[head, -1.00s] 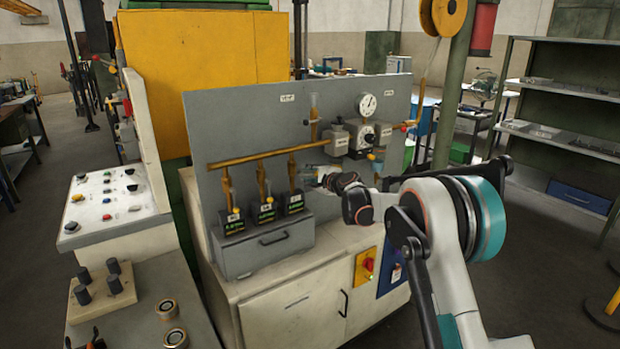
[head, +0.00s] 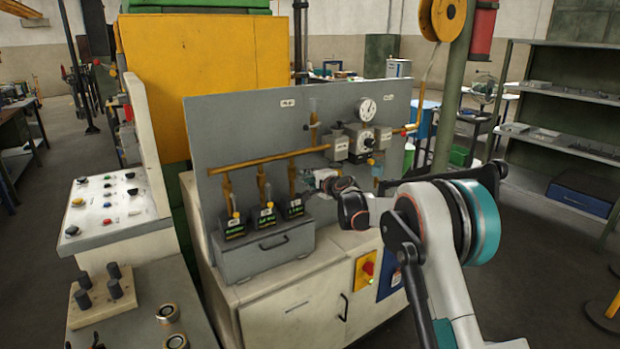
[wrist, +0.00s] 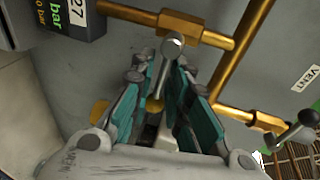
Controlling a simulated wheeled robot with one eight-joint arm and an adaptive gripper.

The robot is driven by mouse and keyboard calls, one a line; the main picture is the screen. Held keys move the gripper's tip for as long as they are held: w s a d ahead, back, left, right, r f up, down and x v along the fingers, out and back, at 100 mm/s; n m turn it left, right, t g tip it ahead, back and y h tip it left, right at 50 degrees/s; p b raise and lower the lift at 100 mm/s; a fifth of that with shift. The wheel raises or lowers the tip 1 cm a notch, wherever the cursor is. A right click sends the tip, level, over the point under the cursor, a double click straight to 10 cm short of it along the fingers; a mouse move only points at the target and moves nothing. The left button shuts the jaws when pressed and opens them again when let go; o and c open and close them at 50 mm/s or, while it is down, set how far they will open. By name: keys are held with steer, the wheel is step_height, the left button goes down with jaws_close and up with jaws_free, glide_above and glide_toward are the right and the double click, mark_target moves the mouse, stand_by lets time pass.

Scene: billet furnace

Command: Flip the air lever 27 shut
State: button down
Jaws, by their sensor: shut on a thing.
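The air lever 27 (wrist: 164,75) is a thin metal lever with a round silver ball end, and in the wrist view it stands between my gripper's teal pads. A dark display block (wrist: 72,18) marked 27 and bar is at the upper left of that view. My gripper (wrist: 160,85) is shut on the lever, with the ball end showing beyond the pads. In the head view my gripper (head: 316,181) is at the grey panel, just right of the rightmost display block (head: 295,206). The lever is too small to make out there.
Brass pipes (wrist: 240,62) run close beside my gripper. A second ball-ended lever (wrist: 303,122) is at the lower right, near a VENT label. In the head view, a gauge (head: 366,109) and valve boxes sit above my gripper on the panel (head: 225,115).

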stand_by(0.3)
steer(key=c, duration=1.8)
jaws_free()
steer(key=shift+o, duration=0.2)
steer(key=v, duration=1.2)
steer(key=shift+s, duration=0.1)
